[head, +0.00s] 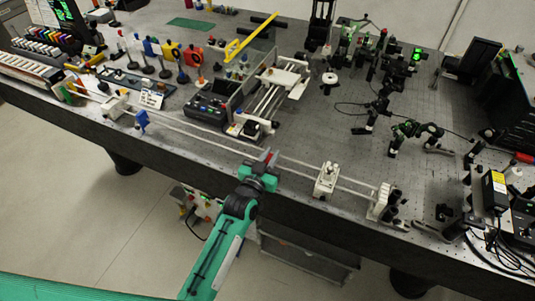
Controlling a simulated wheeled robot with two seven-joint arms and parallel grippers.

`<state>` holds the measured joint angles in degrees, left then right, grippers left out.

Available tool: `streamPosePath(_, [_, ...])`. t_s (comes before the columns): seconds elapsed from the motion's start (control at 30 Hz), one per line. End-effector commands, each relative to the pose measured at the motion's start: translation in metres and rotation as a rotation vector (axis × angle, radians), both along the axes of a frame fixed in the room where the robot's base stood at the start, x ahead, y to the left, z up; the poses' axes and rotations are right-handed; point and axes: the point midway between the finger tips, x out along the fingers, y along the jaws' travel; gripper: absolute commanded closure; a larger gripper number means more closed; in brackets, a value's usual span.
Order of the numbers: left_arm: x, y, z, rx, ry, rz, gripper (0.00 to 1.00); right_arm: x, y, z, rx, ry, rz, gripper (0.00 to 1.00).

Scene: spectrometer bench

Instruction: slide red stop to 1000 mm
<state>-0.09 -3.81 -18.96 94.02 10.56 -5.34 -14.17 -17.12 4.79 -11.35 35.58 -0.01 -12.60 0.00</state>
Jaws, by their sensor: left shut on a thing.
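The rail (200,134) is a pair of long pale rods along the bench's front edge, running from upper left to lower right. A small red stop (267,156) sits on it right of the middle, mostly hidden by my gripper. My left gripper (264,165) reaches up from below on its green arm and is shut on the red stop. A blue stop (142,120) stands on the rail further left. A white carriage (327,179) sits on the rail to the right of my gripper. Scale marks are too small to read. My right gripper is not in view.
A white end block (381,203) closes the rail at right, and another white block (115,106) stands near its left end. The rail between the red stop and the white carriage is clear. A white-railed stage (272,88) and a dark control box (208,110) stand behind.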

Motion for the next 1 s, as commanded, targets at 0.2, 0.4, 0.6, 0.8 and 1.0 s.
streamPosePath(0.2, [0.000,0.000,-0.001,0.000,0.000,0.000,0.70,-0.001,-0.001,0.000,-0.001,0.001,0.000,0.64])
streamPosePath(0.4, [0.000,0.000,0.000,0.000,0.000,0.000,0.64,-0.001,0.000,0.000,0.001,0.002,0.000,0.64])
streamPosePath(0.6, [-0.004,0.002,-0.001,0.000,0.000,0.000,0.64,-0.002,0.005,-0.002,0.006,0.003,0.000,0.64])
streamPosePath(0.8, [-0.028,0.011,-0.003,-0.001,0.000,0.001,0.64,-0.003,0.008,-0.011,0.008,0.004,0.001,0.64])
streamPosePath(1.0, [-0.067,0.025,-0.004,0.001,0.001,0.000,0.64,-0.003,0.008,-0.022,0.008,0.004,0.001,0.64])
